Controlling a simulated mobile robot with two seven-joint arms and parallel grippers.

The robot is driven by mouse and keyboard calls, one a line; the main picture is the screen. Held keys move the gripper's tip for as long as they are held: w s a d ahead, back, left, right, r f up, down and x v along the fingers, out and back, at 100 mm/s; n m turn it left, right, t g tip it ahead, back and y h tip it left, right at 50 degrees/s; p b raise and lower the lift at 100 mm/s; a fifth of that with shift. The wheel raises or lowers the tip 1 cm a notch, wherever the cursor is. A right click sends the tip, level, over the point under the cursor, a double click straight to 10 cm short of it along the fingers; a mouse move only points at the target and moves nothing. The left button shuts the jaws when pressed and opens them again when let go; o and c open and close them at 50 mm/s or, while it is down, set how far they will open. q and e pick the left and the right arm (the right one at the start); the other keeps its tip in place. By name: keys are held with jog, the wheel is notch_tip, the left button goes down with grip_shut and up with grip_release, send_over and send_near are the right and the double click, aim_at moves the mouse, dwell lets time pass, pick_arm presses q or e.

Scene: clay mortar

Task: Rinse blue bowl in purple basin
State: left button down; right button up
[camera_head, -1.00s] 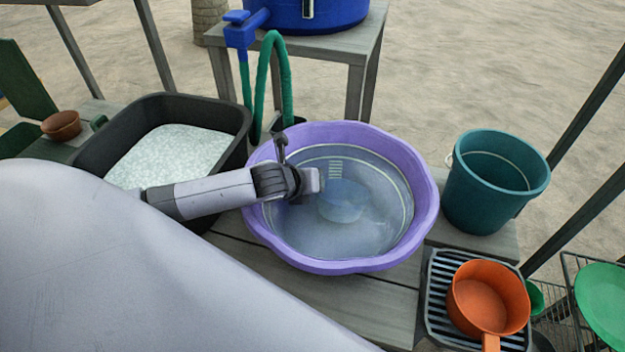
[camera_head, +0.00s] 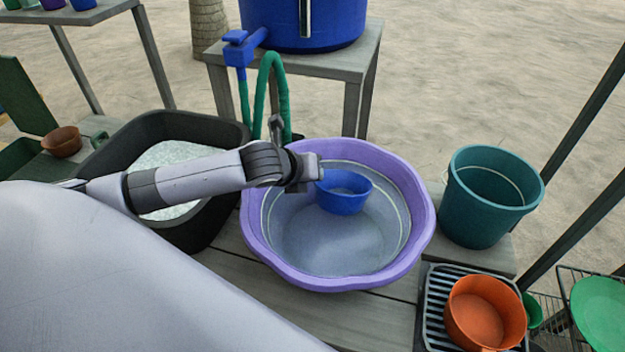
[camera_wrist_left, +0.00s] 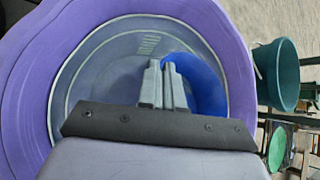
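The purple basin (camera_head: 416,190) stands on the wooden bench and holds cloudy water (camera_head: 340,245). The blue bowl (camera_head: 343,200) is upright inside the basin's outline, at or just above the water. My left gripper (camera_head: 316,174) reaches in from the left over the basin and is shut on the bowl's left rim. In the left wrist view the two fingers (camera_wrist_left: 166,78) are close together with the blue bowl (camera_wrist_left: 202,85) at their right side. Part of the bowl's rim is hidden by the fingers. My right gripper is in no view.
A black tub (camera_head: 222,128) with pale foamy water sits left of the basin, under my arm. A teal bucket (camera_head: 480,215) stands right. An orange pan (camera_head: 478,312) rests on a grey rack. A blue tank (camera_head: 330,25) with a tap and green hose (camera_head: 282,90) stands behind.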

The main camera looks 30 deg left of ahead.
pick_arm(q)
notch_tip(320, 180, up, 11)
dwell(0.8)
jog(key=shift+f, duration=0.15)
dwell(0.9)
